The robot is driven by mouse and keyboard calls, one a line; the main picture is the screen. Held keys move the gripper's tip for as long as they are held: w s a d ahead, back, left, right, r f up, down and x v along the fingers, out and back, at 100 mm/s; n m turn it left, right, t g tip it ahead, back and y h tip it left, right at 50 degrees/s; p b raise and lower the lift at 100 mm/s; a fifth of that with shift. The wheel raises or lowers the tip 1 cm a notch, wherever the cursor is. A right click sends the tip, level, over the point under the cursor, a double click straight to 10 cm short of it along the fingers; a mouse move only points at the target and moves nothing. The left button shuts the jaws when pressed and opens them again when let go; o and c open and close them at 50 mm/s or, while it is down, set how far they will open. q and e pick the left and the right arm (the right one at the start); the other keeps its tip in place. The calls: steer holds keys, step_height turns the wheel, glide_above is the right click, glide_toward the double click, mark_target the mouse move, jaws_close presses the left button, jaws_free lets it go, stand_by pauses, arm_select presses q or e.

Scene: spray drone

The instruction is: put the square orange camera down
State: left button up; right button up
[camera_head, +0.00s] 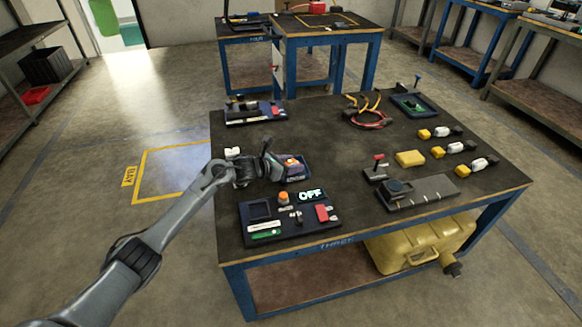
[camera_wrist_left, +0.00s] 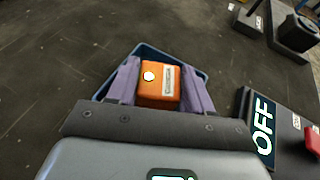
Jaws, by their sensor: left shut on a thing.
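The square orange camera (camera_wrist_left: 158,82) is a small orange box with a white round spot and a pale label. In the left wrist view it sits between the two purple fingers of my left gripper (camera_wrist_left: 160,88), which is shut on it. A blue tray (camera_wrist_left: 202,77) shows beneath and around the camera. I cannot tell whether the camera touches the tray floor. In the head view my left gripper (camera_head: 286,162) is over the tray (camera_head: 303,170), near the left side of the table. The camera (camera_head: 293,162) is small there. My right gripper is not in view.
A dark panel with an OFF sign (camera_head: 311,195) stands just in front of the tray on the table (camera_head: 330,140). A grey block device (camera_head: 430,190), a yellow block (camera_head: 409,158) and several yellow-and-white pieces lie to the right. Red-orange cables (camera_head: 368,117) lie behind.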

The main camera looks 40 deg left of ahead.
arm_select(q)
steer(key=shift+f, duration=0.1)
steer(key=o, duration=0.8)
steer(key=shift+r, duration=0.3)
steer(key=shift+s+a+p, duration=0.15)
steer(key=shift+s+p, duration=0.15)
steer(key=p+v, duration=0.3)
steer(key=v, duration=0.6)
steer(key=shift+s+p, duration=0.1)
steer(key=shift+p, duration=0.3)
steer(key=shift+p+v, duration=0.3)
steer(key=shift+v, duration=0.8)
